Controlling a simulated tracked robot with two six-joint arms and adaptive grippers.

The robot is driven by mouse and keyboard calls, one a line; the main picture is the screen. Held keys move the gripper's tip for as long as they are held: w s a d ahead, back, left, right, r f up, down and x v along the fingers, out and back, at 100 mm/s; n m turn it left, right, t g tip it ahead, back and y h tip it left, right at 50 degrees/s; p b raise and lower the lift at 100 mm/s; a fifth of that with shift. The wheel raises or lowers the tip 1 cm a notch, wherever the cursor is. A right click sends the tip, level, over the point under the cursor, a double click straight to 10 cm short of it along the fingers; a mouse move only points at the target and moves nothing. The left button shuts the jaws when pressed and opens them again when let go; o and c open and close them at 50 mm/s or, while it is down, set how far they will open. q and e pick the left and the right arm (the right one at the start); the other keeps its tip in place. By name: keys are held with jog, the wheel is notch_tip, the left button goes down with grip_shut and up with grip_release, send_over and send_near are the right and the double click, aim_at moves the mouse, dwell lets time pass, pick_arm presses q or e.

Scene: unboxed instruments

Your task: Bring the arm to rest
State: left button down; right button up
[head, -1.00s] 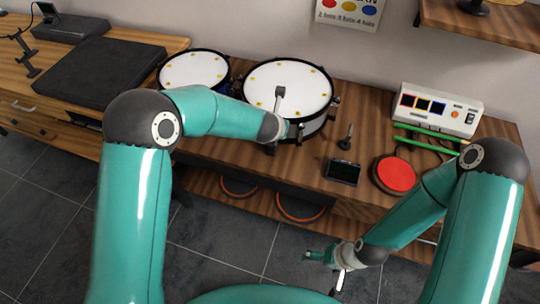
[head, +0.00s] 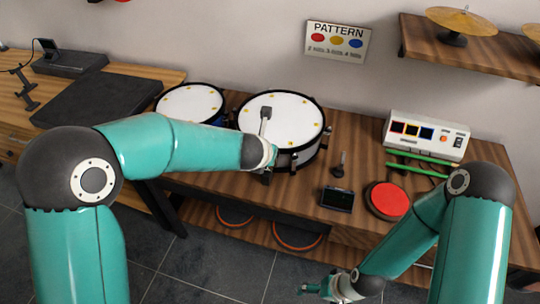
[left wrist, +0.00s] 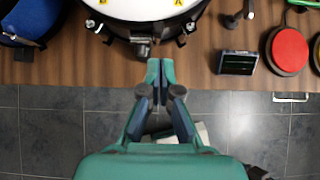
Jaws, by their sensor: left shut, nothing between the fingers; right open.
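My left arm reaches in from the left of the head view, its wrist in front of the large white drum (head: 282,118). My left gripper (left wrist: 160,66) is shut and empty in the left wrist view. Its tips appear over the table's front edge, just below the drum's rim in the picture. In the head view its fingers are mostly hidden behind the wrist. My right gripper (head: 318,289) is low in the head view, in front of the table and apart from everything on it. It is open and empty.
A smaller drum (head: 190,104), a dark small screen (head: 337,199), a red pad (head: 388,199), green sticks (head: 415,168) and a white control box (head: 427,134) stand on the wooden table (head: 300,186). A shelf with cymbals (head: 461,20) hangs at upper right. Floor in front is clear.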

pick_arm(q)
jog(key=shift+s+r, duration=0.15)
jog(key=shift+r, duration=0.5)
